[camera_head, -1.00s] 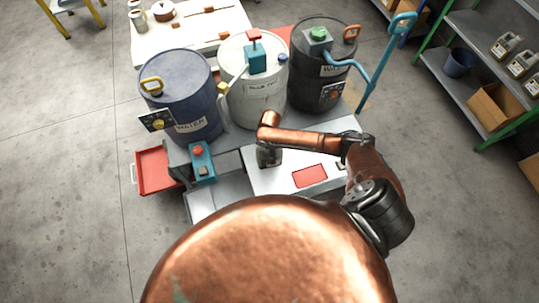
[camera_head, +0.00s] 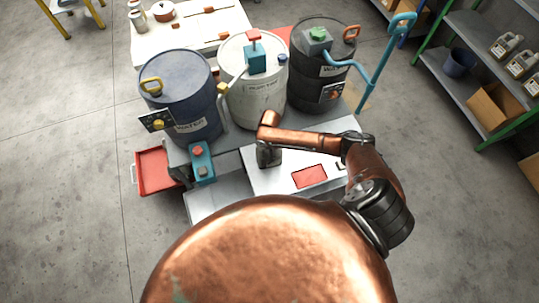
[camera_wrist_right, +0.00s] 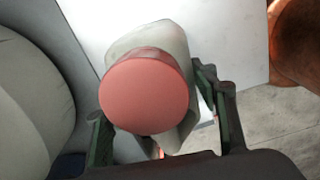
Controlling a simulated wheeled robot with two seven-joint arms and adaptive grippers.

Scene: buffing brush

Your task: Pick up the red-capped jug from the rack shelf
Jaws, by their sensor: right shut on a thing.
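A pale jug with a large round red cap (camera_wrist_right: 147,93) fills the middle of the right wrist view. Its grey-white body (camera_wrist_right: 160,38) shows above and around the cap. The fingers of my right gripper (camera_wrist_right: 158,118) stand on either side of the jug, shut on it. In the head view my right arm reaches left, and its dark wrist end (camera_head: 268,155) is over the white-topped cart in front of the drums. The held jug cannot be made out in that view. My left gripper is not in view.
Blue (camera_head: 181,95), white (camera_head: 255,95) and black (camera_head: 318,85) drums stand close behind my right wrist. A red drawer (camera_head: 150,172) juts out at left. A green-framed rack (camera_head: 476,35) at right holds several jugs (camera_head: 505,46), a bucket (camera_head: 459,63) and a cardboard box (camera_head: 492,107).

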